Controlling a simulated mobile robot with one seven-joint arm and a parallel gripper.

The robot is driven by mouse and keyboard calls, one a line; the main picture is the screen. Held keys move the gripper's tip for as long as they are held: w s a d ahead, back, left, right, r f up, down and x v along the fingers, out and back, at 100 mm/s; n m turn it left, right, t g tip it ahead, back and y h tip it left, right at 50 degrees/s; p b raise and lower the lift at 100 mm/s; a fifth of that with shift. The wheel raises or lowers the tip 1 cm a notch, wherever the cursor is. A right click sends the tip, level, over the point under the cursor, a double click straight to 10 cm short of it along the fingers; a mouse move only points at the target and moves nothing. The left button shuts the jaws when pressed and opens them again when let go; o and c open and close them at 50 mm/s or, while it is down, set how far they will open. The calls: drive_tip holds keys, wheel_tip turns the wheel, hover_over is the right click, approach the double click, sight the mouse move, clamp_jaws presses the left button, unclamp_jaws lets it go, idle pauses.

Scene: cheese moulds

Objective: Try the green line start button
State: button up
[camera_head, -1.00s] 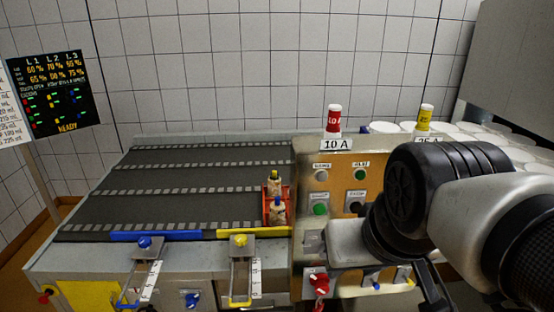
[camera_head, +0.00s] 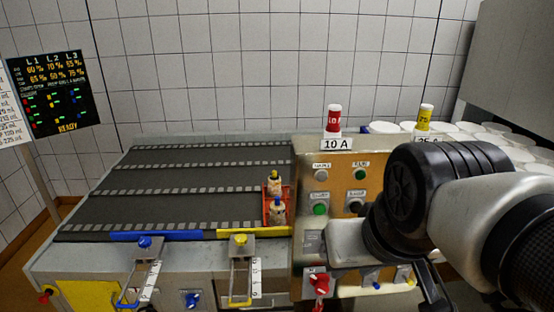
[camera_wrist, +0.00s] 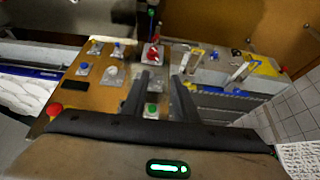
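The control panel (camera_head: 340,190) is an upright brown board at the right end of the conveyor. A green button (camera_head: 320,209) sits low on its left side, under a small label too blurred to read. A second green button (camera_head: 361,174) sits higher to the right. In the wrist view, a green button (camera_wrist: 152,110) shows between the two dark fingers of my gripper (camera_wrist: 162,76). The fingers are apart with nothing held between them. In the head view my gripper is in front of the panel's lower right; its fingertips are hard to make out. I cannot tell whether it touches the panel.
A red crate (camera_head: 266,212) with small bottles stands at the conveyor's right end. A red knob (camera_head: 319,284) sits low below the panel. Red (camera_head: 333,118) and yellow (camera_head: 425,117) fuses stand on top. A display (camera_head: 55,92) at left reads READY.

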clamp_jaws()
idle(1.4)
